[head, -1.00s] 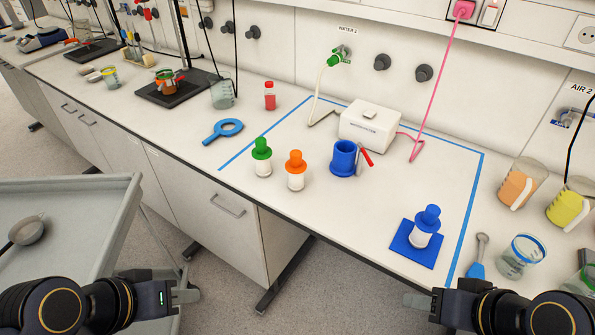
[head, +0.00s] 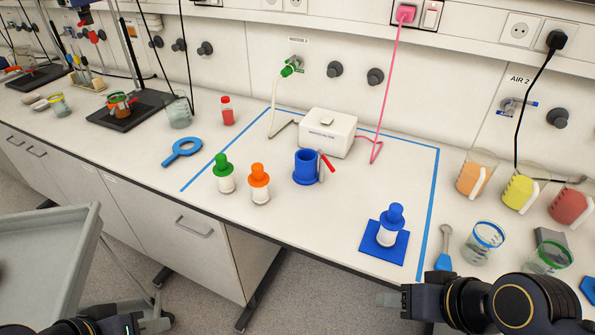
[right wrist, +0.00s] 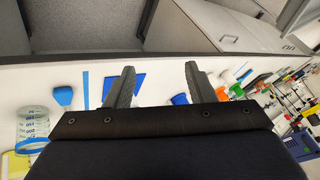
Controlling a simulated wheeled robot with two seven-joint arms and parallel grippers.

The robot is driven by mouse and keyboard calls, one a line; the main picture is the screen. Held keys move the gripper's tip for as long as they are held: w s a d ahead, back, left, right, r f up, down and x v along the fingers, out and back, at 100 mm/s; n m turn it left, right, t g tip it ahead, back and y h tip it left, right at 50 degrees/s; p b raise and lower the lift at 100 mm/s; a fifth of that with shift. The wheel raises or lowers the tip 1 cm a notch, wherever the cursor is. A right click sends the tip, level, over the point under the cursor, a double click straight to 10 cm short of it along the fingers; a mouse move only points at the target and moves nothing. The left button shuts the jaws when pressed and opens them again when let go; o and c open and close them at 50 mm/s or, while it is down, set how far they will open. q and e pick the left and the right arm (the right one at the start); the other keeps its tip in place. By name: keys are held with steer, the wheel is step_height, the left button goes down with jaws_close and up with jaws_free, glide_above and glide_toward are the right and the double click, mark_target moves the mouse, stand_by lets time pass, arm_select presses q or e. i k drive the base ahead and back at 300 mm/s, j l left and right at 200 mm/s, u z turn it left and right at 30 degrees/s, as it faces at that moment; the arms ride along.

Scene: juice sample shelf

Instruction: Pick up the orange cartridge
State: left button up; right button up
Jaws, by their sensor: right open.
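The orange cartridge (head: 259,184) has an orange cap and a white body and stands upright on the bench, inside the blue tape outline. A green-capped cartridge (head: 223,173) stands close to its left. A blue-capped cartridge (head: 393,225) stands on a blue mat (head: 370,249) at right. My right gripper (head: 388,298) is at the bench's front edge, well right of and nearer than the orange cartridge. In the right wrist view its fingers (right wrist: 158,75) are apart with nothing held. My left gripper (head: 152,314) is low at left, off the bench; its jaws are unclear.
A blue holder (head: 307,167) with a red-handled tool stands right of the orange cartridge. A white box (head: 327,133) sits behind. A blue ring tool (head: 182,151) lies left. Beakers (head: 484,243) crowd the right end. A grey cart (head: 50,255) stands front left.

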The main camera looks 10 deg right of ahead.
mark_target(258, 180)
steer(key=i+j+z, duration=0.15)
steer(key=i+j, duration=0.2)
steer(key=i+j+z, duration=0.2)
steer(key=i+j, duration=0.15)
steer(key=i+j+z, duration=0.15)
steer(key=i+j, duration=0.15)
steer(key=j, duration=0.3)
